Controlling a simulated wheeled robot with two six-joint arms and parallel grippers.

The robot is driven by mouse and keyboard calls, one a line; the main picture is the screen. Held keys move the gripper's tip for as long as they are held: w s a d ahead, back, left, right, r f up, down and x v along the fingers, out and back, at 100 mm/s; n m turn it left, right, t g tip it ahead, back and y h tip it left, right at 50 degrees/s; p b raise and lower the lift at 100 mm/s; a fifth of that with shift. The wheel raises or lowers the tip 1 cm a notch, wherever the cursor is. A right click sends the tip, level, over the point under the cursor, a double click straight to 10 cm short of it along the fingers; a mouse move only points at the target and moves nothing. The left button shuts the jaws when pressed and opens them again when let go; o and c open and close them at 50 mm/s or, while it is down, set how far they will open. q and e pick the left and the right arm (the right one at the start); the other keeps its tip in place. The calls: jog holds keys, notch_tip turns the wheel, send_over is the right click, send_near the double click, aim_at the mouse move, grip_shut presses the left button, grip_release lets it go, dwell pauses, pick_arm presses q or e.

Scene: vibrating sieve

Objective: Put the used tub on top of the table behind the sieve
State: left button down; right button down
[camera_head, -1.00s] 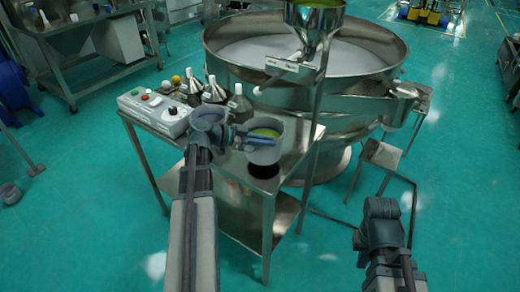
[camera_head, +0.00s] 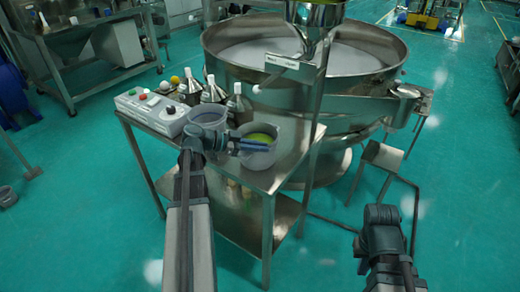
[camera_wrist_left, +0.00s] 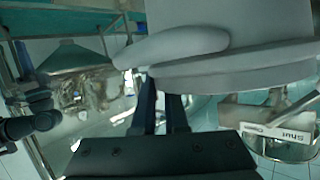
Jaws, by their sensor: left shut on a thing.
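A grey tub with yellow-green contents (camera_head: 259,160) is upright at the front right of the steel table (camera_head: 225,182), in front of the sieve (camera_head: 235,85). My left gripper (camera_head: 252,143) is shut on its left side. The tub is low over the tabletop; I cannot tell if it touches. In the left wrist view the tub's grey wall (camera_wrist_left: 240,70) fills the top, with the fingers (camera_wrist_left: 165,112) against it. A second grey tub (camera_head: 207,113) stands on the table, partly hidden by my left wrist. My right gripper (camera_head: 381,216) is empty-looking at the lower right, its jaws unclear.
A control box with buttons (camera_head: 152,112) stands at the table's left. Several steel bottles with white tips (camera_head: 213,92) stand along its back edge. A steel hopper (camera_head: 310,40) hangs over the sieve. A small stool (camera_head: 382,157) is at the right.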

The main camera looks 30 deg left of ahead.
pick_arm(q)
jog(key=c, duration=0.9)
grip_release()
jog(key=shift+s+a+r, duration=0.3)
jog(key=shift+a, duration=0.05)
jog(key=p+v, duration=0.4)
jog(key=v, duration=0.7)
jog(key=shift+f, duration=0.15)
